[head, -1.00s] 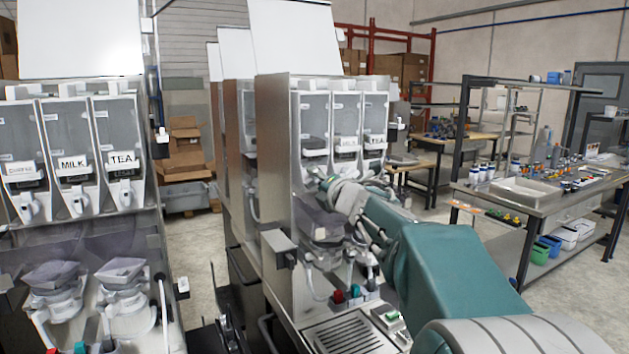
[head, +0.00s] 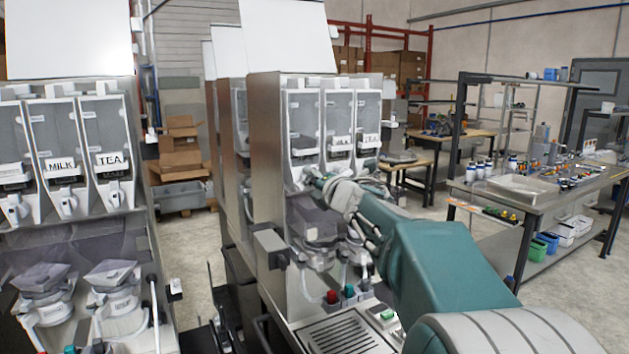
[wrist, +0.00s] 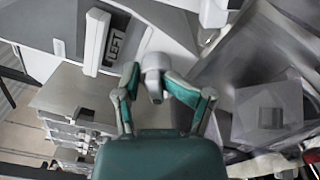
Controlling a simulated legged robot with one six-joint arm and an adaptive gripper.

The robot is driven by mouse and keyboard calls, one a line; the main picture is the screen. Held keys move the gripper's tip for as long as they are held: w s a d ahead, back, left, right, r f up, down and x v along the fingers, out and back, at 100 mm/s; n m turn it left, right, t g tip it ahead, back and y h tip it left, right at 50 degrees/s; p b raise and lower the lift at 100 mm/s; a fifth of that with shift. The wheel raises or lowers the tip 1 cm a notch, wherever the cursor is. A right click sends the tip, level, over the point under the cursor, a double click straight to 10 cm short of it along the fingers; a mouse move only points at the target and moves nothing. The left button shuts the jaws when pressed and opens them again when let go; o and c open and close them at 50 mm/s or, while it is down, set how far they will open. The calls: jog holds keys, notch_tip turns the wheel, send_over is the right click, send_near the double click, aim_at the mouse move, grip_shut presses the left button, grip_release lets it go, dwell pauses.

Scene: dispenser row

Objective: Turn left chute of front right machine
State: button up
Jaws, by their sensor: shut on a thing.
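The front right machine (head: 264,190) is a metal dispenser with three clear-fronted canisters. Its left canister (head: 303,112) has a white chute below it, mostly hidden by my gripper (head: 316,182) in the head view. In the wrist view, the white chute (wrist: 155,68) sits between the two fingers of my gripper (wrist: 152,84), which are closed around it. A label reading LEFT (wrist: 115,41) shows on the canister beside the chute. I cannot tell the chute's turn angle clearly.
A grey mixing bowl (head: 320,232) is under the canisters, above a drip grate (head: 342,335). Another dispenser (head: 75,215) stands at left, with a narrow floor gap between. A workbench (head: 540,195) with bottles and bins stands at right.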

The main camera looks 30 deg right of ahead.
jog(key=shift+m, duration=0.4)
jog(key=m, duration=0.5)
jog(key=shift+m, duration=0.4)
jog(key=m, duration=0.3)
jog(key=shift+m, duration=0.3)
jog(key=m, duration=0.3)
jog(key=shift+m, duration=0.4)
jog(key=m, duration=0.5)
jog(key=shift+a, duration=0.1)
jog(key=shift+f+m, duration=0.1)
jog(key=shift+m, duration=2.2)
